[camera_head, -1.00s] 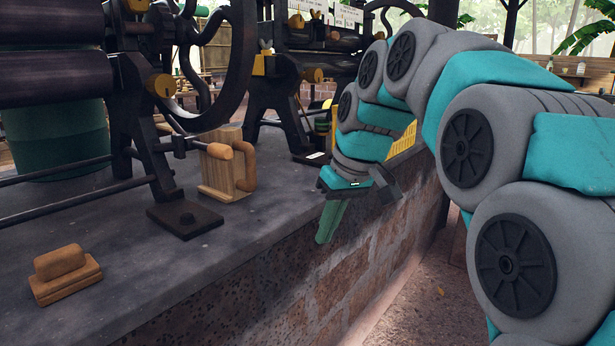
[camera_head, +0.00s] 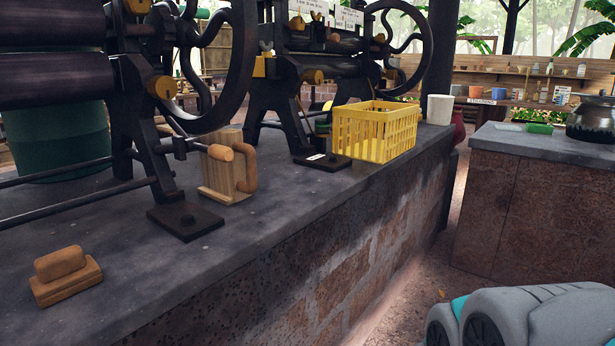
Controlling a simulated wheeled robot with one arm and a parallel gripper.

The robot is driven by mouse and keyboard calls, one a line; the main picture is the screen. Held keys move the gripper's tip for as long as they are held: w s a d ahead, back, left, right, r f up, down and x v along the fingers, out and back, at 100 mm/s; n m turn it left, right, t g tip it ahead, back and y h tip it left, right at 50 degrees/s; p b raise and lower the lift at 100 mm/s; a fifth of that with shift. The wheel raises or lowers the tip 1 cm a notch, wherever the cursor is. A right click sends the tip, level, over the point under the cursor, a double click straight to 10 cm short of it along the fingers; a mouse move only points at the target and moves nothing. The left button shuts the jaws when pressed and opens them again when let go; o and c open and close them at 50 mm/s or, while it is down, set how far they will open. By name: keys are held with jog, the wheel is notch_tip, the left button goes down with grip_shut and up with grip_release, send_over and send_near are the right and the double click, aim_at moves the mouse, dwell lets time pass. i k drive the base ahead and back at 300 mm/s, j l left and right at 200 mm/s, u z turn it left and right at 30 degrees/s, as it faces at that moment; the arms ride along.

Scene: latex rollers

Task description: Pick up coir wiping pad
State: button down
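A tan-brown block with a raised grip on a flat base (camera_head: 66,285) lies on the grey counter (camera_head: 130,290) at the front left. It may be the coir wiping pad, but its material cannot be told from here. A small flat green item (camera_head: 540,128) lies on the other counter (camera_head: 495,140) at the right. My gripper is out of view; only part of my grey and teal arm shows at the bottom right, well apart from the block.
Roller machines with large handwheels stand along the counter. A wooden block with a handle (camera_head: 228,172), a yellow crate (camera_head: 374,133) and a white cup (camera_head: 440,109) stand on it. A dark pot (camera_head: 592,120) is on the right counter. A floor gap separates the counters.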

aim_at(63, 274)
jog(key=j+u, duration=0.2)
jog(key=u, duration=1.55)
